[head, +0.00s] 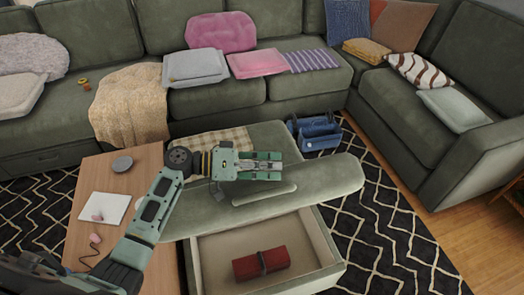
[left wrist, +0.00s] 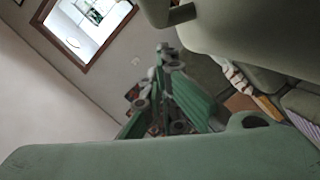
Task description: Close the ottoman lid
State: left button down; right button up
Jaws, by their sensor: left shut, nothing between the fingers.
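The green ottoman lid (head: 325,182) stands open in the head view, raised at the back of the storage box, with its long rounded edge uppermost. The box (head: 325,238) is open at the front, with a pale lining. A red rolled bundle (head: 275,262) with a dark band lies inside. My left gripper (head: 277,166) is shut and empty, over the lid's upper edge in the picture; contact cannot be told. My right gripper is not in view.
A wooden table (head: 95,185) with a white pad (head: 104,207) and a grey disc (head: 122,164) stands left of the ottoman. The green sectional (head: 300,105) runs behind and right. A blue caddy (head: 317,133) sits behind the lid. Patterned rug (head: 390,235) lies clear at right.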

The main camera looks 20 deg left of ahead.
pick_arm(q)
jog(key=shift+s+d+f, duration=0.2)
jog(key=shift+s+f, duration=0.1)
jog(key=shift+s, duration=0.1)
jog(key=shift+f, duration=0.1)
jog(key=shift+s+d+f, duration=0.15)
jog(key=shift+s+f, duration=0.05)
jog(key=shift+f, duration=0.1)
jog(key=s+d+f+m+b, duration=0.2)
jog(key=s+d+f+b, duration=0.4)
jog(key=s+f, duration=0.2)
jog(key=shift+s+m+t+y, duration=0.3)
jog(key=shift+s+y, duration=0.05)
jog(key=shift+y, duration=0.05)
